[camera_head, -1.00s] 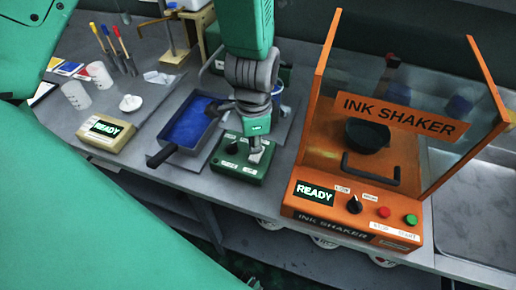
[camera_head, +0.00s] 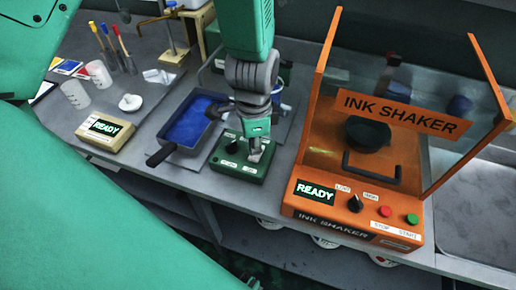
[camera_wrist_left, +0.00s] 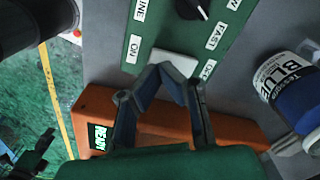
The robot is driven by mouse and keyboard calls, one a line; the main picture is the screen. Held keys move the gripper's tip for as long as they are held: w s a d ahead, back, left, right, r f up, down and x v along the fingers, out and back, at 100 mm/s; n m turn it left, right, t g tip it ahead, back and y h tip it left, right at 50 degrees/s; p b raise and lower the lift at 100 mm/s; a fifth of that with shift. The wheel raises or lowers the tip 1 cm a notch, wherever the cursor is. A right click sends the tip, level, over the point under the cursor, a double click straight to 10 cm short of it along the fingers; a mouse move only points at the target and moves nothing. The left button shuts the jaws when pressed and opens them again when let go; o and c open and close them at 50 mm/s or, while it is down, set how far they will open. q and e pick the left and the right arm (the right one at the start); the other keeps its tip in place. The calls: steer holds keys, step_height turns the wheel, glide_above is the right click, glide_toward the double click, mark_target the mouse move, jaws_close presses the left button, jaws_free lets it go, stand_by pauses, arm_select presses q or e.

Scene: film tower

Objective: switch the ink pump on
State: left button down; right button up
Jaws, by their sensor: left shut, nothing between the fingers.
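My left gripper (camera_head: 255,158) points down over the right part of the box. In the left wrist view its fingertips (camera_wrist_left: 168,73) are together at the near edge of the switch, with nothing between them. I cannot tell whether they touch it or which way the switch is set. My right gripper is not in view.
The orange ink shaker (camera_head: 355,215) stands close to the right of the box. A bottle labelled BLUE (camera_wrist_left: 285,85) stands beside the box. A beige READY device (camera_head: 104,133) and beakers (camera_head: 76,94) are at left. The bench's front edge is just before the box.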

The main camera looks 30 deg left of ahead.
mark_target(255, 157)
arm_select(q)
steer(key=shift+f+b, duration=0.55)
steer(key=shift+f, duration=0.5)
stand_by(0.4)
step_height(255, 157, up, 7)
steer(key=p, duration=0.7)
steer(key=shift+r, duration=0.1)
stand_by(0.3)
